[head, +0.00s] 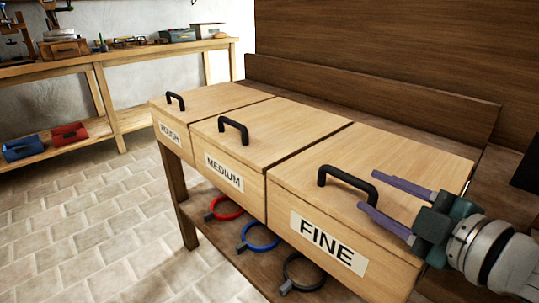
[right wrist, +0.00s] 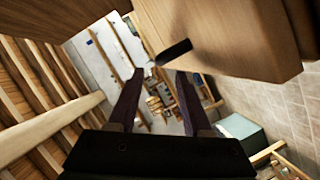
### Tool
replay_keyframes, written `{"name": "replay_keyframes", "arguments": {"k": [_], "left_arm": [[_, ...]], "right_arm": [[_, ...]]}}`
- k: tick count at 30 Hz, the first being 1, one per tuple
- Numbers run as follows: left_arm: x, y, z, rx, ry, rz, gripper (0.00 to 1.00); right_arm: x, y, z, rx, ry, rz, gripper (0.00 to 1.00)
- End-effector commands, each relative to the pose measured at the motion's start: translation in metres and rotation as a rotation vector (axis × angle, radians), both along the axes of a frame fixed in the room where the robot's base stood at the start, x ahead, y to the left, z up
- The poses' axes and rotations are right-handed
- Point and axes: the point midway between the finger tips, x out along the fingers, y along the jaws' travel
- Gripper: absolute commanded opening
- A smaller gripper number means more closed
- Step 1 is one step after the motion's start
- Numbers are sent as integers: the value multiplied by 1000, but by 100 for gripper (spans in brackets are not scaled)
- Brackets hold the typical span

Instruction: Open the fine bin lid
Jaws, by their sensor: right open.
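The fine bin (head: 290,225) is the nearest of three wooden bins in a row, with a white FINE label (head: 328,242) on its front. Its lid (head: 410,165) lies flat and shut. A black bar handle (head: 347,180) stands on the lid near the front edge. My right gripper (head: 368,191) is open, its two purple fingers reaching in from the right at the handle's right end. In the right wrist view the handle (right wrist: 174,53) shows just past the open fingertips (right wrist: 158,73), closer to the right finger. I cannot tell whether they touch. My left gripper is out of view.
The medium bin (head: 240,171) and rough bin (head: 172,143) stand to the left, lids shut. Red (head: 226,206), blue (head: 259,235) and black (head: 303,271) rings lie on the shelf below. A wooden backboard (head: 370,100) rises behind. A workbench (head: 130,55) stands at the far left.

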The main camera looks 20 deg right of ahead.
Motion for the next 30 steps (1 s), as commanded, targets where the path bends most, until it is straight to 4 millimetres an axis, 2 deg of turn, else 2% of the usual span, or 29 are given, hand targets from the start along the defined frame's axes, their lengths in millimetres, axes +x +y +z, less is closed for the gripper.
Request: {"name": "replay_keyframes", "arguments": {"k": [3, 10, 15, 23, 24, 30], "left_arm": [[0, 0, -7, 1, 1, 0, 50], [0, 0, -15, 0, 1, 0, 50], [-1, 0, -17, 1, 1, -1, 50], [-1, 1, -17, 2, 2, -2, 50], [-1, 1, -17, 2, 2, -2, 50], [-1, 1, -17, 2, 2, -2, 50]], "right_arm": [[24, 1, -6, -1, -2, -1, 50], [56, 3, -14, 0, 1, -1, 50], [67, 4, -16, 1, 2, -1, 50], [68, 4, -15, 1, 2, -1, 50], [68, 4, -15, 1, 2, -1, 48], [68, 4, -15, 1, 2, -1, 26]]}}
